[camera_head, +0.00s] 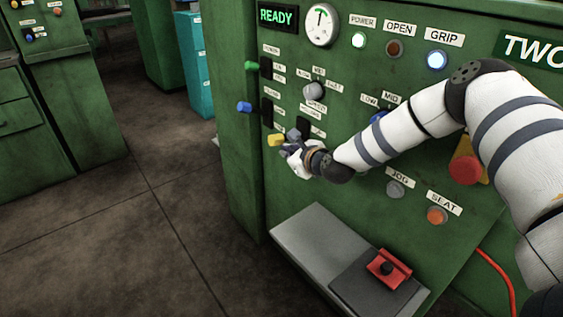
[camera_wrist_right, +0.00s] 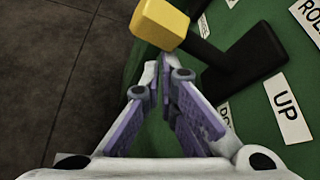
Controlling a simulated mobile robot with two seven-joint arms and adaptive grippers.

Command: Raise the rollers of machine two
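Machine two (camera_head: 350,190) is a green cabinet with a "TWO" sign (camera_head: 533,49) and a lit "READY" display (camera_head: 277,15). A lever with a yellow block knob (camera_head: 275,140) sticks out low at the panel's left edge. In the right wrist view the yellow knob (camera_wrist_right: 160,23) is at the top, on a dark arm, with a black plate (camera_wrist_right: 250,58) and an "UP" label (camera_wrist_right: 287,106) to its right. My right gripper (camera_head: 287,150) is just beside and below the knob, apparently not gripping it. Its fingertips (camera_wrist_right: 165,62) come together with nothing seen between them. My left gripper is out of view.
Green (camera_head: 251,66) and blue (camera_head: 244,107) levers sit above the yellow one. A red emergency knob (camera_head: 465,169) is behind my arm. A grey ledge (camera_head: 312,243) with a red part (camera_head: 388,267) juts out below. Open floor (camera_head: 150,220) lies left.

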